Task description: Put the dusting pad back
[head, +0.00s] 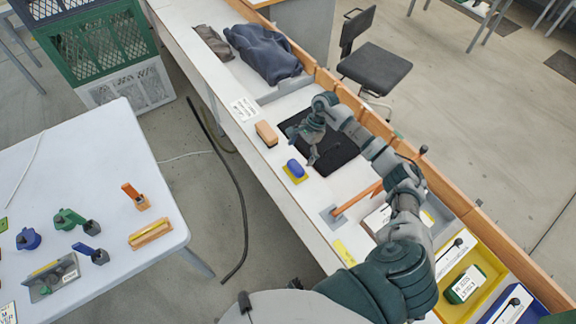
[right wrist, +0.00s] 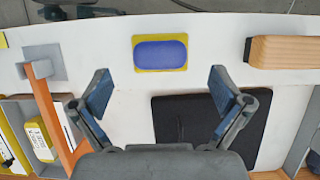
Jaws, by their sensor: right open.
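A rounded blue pad on a yellow base or patch (head: 295,171), which looks like the dusting pad, lies on the white bench near its left edge. It also shows in the right wrist view (right wrist: 160,54), just beyond the fingertips and between their lines. My right gripper (head: 313,156) is open and empty above the bench, beside the pad and over the edge of a black mat (head: 340,148). In the right wrist view its two fingertips (right wrist: 160,90) are wide apart, not touching the pad. My left gripper is not in view.
A wooden block with a dark underside (head: 266,133) lies near the pad. An orange lever on a grey plate (head: 333,217) stands on the other side. A yellow patch (head: 343,252) marks the bench edge. Yellow and blue trays (head: 489,262) are at lower right.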

